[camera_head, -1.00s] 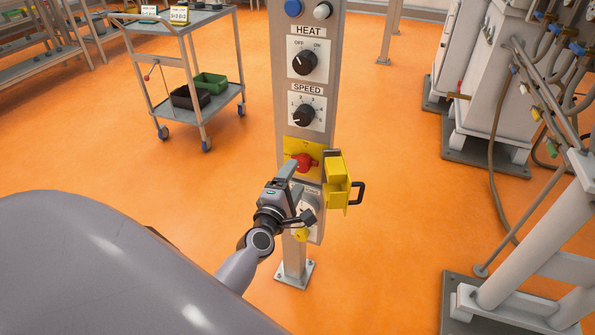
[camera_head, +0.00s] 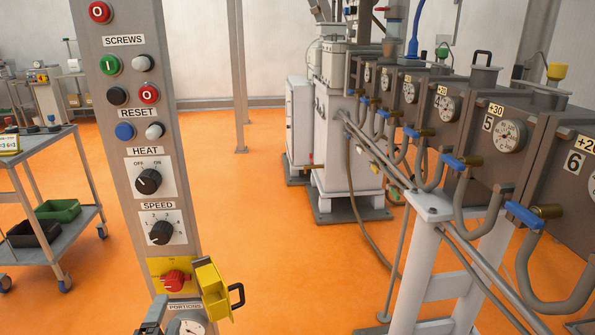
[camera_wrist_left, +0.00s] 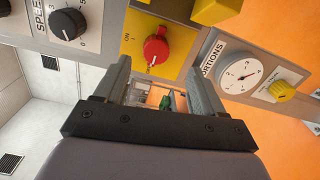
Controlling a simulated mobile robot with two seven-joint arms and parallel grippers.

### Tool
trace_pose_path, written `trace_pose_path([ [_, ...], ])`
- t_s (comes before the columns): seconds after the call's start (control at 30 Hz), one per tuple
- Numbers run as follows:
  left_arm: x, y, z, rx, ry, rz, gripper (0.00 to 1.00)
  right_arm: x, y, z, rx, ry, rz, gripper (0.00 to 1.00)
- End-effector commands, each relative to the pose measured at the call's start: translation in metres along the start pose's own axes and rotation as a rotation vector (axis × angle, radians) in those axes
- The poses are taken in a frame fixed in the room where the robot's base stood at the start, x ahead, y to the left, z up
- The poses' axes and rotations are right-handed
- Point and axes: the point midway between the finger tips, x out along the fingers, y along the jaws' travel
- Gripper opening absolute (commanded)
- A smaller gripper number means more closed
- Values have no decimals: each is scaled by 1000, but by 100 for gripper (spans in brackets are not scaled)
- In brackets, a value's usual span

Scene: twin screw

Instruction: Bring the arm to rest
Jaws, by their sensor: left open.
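My left gripper (camera_head: 160,320) shows at the bottom of the head view, in front of the lower part of a control post (camera_head: 118,180). In the left wrist view my left gripper (camera_wrist_left: 163,85) has its two fingers apart with nothing between them. Beyond the fingertips is a red rotary switch (camera_wrist_left: 156,50) on a yellow plate; the fingers do not appear to touch it. The red switch (camera_head: 174,280) also shows in the head view, beside an open yellow cover (camera_head: 211,288) with a black handle. My right gripper is not in view.
The post carries a HEAT knob (camera_head: 149,181), a SPEED knob (camera_head: 161,232) and several push buttons. A portions dial (camera_wrist_left: 243,75) is right of the switch. A machine with numbered dials (camera_head: 508,136) fills the right side. A cart (camera_head: 75,245) stands left. Orange floor between is free.

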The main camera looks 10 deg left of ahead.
Motion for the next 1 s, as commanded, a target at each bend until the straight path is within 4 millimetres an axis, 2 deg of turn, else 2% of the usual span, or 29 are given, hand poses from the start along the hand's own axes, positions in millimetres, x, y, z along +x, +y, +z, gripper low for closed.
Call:
trace_pose_path([
  [0.17, -42, -9, 31, 440, -171, -102, 69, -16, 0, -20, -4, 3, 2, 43],
  [0.33, -109, -32, 61, 1016, -429, -197, 69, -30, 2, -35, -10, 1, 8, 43],
  [0.5, -170, -49, 71, 1466, -658, -233, 69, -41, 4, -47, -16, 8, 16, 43],
  [0.6, -194, -54, 72, 1634, -747, -236, 69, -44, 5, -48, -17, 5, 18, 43],
  [0.73, -207, -57, 72, 1738, -803, -233, 69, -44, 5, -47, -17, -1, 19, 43],
  [1.0, -209, -58, 71, 1755, -810, -231, 69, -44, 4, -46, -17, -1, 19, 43],
])
